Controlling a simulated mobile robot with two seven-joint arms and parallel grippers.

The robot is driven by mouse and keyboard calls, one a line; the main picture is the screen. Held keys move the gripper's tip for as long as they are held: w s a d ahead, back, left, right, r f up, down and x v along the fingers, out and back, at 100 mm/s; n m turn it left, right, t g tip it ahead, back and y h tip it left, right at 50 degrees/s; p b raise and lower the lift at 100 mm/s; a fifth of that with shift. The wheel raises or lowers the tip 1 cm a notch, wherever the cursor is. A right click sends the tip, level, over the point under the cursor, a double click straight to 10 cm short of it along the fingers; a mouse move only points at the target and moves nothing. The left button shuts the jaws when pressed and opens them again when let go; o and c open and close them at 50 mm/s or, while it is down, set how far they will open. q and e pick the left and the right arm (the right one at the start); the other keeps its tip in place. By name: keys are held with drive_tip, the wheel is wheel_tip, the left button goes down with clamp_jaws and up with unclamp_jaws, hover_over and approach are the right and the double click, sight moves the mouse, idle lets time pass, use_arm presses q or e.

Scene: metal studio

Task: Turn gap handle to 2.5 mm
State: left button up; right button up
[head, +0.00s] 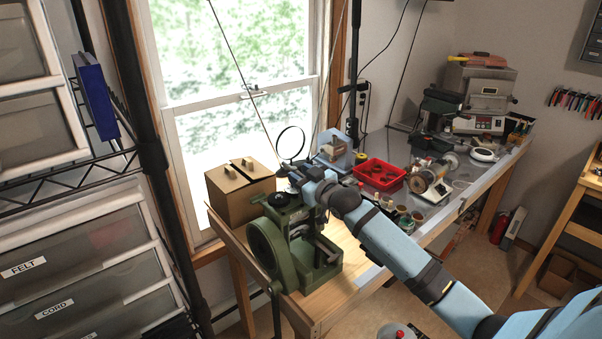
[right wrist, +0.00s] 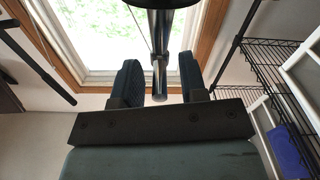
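The green rolling mill (head: 265,247) stands on the left end of the wooden bench. A dark round part (head: 278,199) sits on its top. My right gripper (head: 288,171) is just above the mill's top, reaching in from the right. In the right wrist view its two dark blue fingers (right wrist: 160,80) are apart. A metal rod, which looks like the gap handle (right wrist: 159,75), lies between them with space on both sides. A dark part (right wrist: 160,4) is at the rod's far end. The gap reading cannot be made out. My left gripper is not in view.
A cardboard box (head: 238,190) stands close behind the mill. A ring-shaped magnifier (head: 290,144), a pale blue device (head: 335,149) and a red tray (head: 379,174) are to the right. A black shelf post (head: 152,160) stands left of the mill.

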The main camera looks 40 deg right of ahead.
clamp_jaws()
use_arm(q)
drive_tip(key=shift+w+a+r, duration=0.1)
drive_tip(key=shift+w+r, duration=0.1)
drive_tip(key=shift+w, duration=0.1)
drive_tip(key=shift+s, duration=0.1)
